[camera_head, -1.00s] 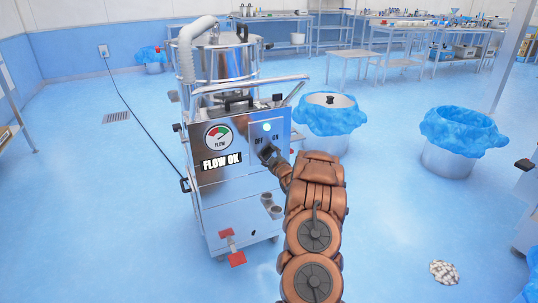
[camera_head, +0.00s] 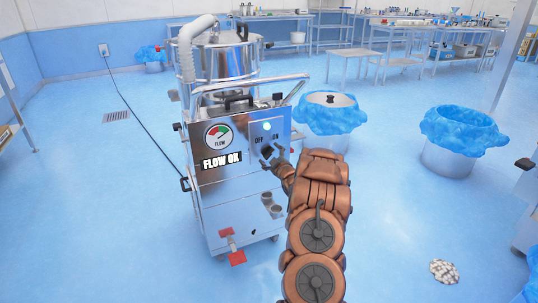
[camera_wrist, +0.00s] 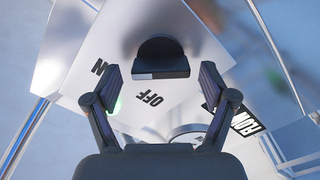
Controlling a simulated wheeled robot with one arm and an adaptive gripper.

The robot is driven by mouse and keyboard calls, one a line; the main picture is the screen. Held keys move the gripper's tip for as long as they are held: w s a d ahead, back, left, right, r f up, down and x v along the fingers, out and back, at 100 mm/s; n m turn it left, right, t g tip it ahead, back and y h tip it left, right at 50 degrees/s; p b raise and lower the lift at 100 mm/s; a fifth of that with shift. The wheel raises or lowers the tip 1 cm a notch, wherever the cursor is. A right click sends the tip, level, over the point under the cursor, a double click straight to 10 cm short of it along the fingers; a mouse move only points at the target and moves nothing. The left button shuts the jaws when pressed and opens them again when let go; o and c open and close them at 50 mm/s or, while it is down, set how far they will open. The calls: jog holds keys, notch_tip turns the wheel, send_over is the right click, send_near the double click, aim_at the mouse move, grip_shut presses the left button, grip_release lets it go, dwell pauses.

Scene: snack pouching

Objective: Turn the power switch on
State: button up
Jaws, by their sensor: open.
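The power switch is a black knob (camera_wrist: 160,55) on the machine's silver front panel (camera_wrist: 85,65). In the wrist view it lies just beyond my fingertips, between the lines of the two fingers, with a pale mark at its lower left edge. The "OFF" label (camera_wrist: 150,97) and part of "ON" (camera_wrist: 99,66) show beside it. My gripper (camera_wrist: 160,88) is open and empty, apart from the knob. In the head view my gripper (camera_head: 276,155) is at the panel, beside the dark knob (camera_head: 266,150).
The steel machine (camera_head: 220,205) carries a flow gauge (camera_head: 218,136), a "FLOW OK" sign (camera_head: 221,159) and a lidded pot (camera_head: 230,62). Blue-lined bins (camera_head: 328,115) (camera_head: 463,130) stand to the right. A cable (camera_head: 140,115) runs to the wall. Floor in front is open.

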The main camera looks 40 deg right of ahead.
jog(key=v, duration=1)
jog(key=shift+s, duration=0.25)
jog(key=shift+a, duration=0.15)
jog(key=w+a+m+g+y, duration=0.1)
jog(key=w+a+g+y, duration=0.3)
jog(key=a, duration=0.7)
jog(key=s+a+r+m+g+h, duration=0.1)
jog(key=s+a+g, duration=0.25)
jog(key=a, duration=0.25)
jog(key=s+a+r+m+g, duration=0.1)
jog(key=s+a+g, duration=0.1)
jog(key=s+a, duration=0.3)
jog(key=s+a+r+m+g+y, duration=0.1)
jog(key=s+a+r+g, duration=0.15)
jog(key=s+a, duration=0.75)
jog(key=s+a+r+g+y, duration=0.15)
jog(key=s+a+g, duration=0.25)
jog(key=s+a, duration=0.55)
jog(key=s+a+r+m+g, duration=0.15)
jog(key=s+a+g, duration=0.4)
jog(key=s, duration=0.85)
notch_tip(320, 180, up, 26)
jog(key=t+p, duration=0.2)
jog(key=p, duration=2.2)
jog(key=shift+s+a+t, duration=0.3)
jog(key=shift+a+t, duration=0.05)
jog(key=shift+a, duration=0.1)
